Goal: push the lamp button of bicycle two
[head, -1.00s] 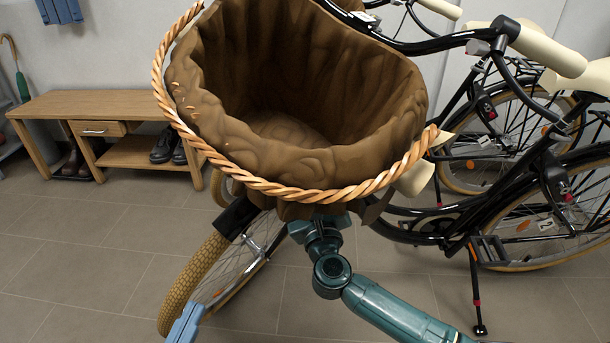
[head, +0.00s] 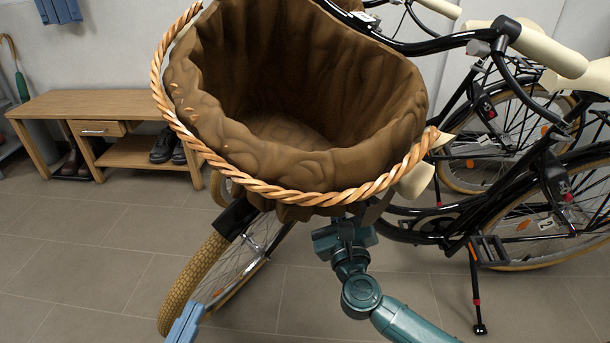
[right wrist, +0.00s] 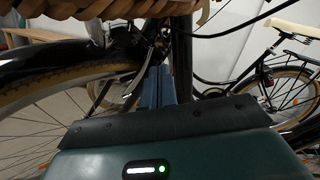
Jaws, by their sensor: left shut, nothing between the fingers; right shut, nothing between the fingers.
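A bicycle with a brown-lined basket (head: 300,145) and twisted wicker rim fills the middle of the head view. Its front wheel (head: 190,285) shows below the basket. Its lamp and lamp button are not clearly visible; a dark part (right wrist: 122,40) shows under the basket in the right wrist view, but I cannot tell if it is the lamp. My right gripper (right wrist: 157,88) is shut and empty below the basket, beside the front wheel and frame; the basket hides its fingers in the head view. My left gripper (head: 184,326) is shut and empty at the bottom, near the front tyre.
A second black bicycle (head: 550,190) stands behind at the right. A wooden bench (head: 105,110) with shoes beneath is at the back left. The tiled floor (head: 90,240) is clear at the left. The basket rim overhangs my right wrist.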

